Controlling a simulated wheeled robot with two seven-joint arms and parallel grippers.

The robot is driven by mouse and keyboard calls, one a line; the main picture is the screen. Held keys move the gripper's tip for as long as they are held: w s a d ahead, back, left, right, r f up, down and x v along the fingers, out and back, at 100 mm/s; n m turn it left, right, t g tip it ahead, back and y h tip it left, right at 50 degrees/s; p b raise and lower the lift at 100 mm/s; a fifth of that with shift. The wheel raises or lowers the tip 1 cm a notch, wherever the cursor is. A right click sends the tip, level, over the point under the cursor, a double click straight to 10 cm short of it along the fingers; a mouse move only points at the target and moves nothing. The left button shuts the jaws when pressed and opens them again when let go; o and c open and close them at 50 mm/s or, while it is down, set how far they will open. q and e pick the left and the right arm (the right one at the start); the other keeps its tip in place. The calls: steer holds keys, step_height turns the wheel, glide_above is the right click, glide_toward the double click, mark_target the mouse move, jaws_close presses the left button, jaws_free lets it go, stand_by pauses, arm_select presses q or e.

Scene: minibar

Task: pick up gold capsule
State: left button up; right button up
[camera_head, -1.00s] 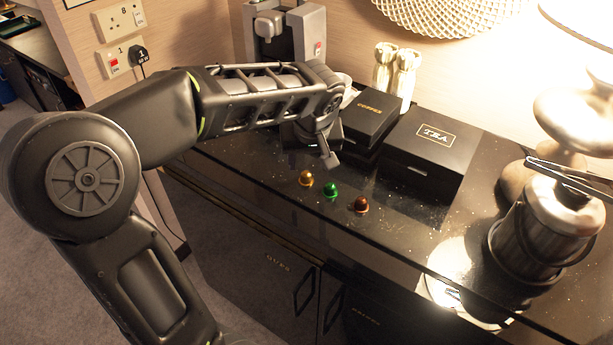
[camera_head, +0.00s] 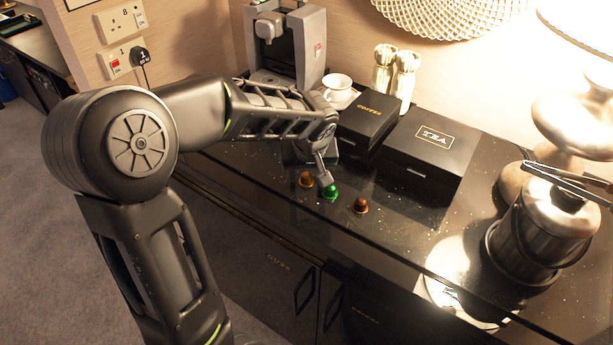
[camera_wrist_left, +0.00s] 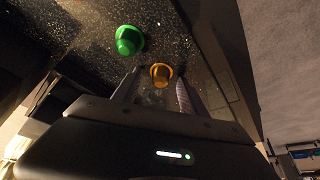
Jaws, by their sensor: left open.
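The gold capsule (camera_head: 306,180) stands on the black counter at the left end of a short row, with the green capsule (camera_head: 330,192) and the brown-red capsule (camera_head: 361,205) to its right. My left gripper (camera_head: 316,174) is low over the counter at the gold capsule, with one finger showing between the gold and green ones. In the left wrist view, the gold capsule (camera_wrist_left: 161,75) lies between the tips of the two open fingers, and the green capsule (camera_wrist_left: 128,41) is outside them. Whether a finger touches the gold capsule is unclear. My right gripper is out of view.
A coffee box (camera_head: 368,117) and a tea box (camera_head: 431,150) stand behind the capsules. A coffee machine (camera_head: 307,45) and a white cup (camera_head: 337,82) are farther back. A metal ice bucket (camera_head: 540,232) stands at the right. The counter's front edge is close to the capsules.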

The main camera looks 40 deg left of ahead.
arm_select(q)
steer(key=shift+c, duration=0.2)
stand_by(0.3)
jaws_close()
stand_by(0.3)
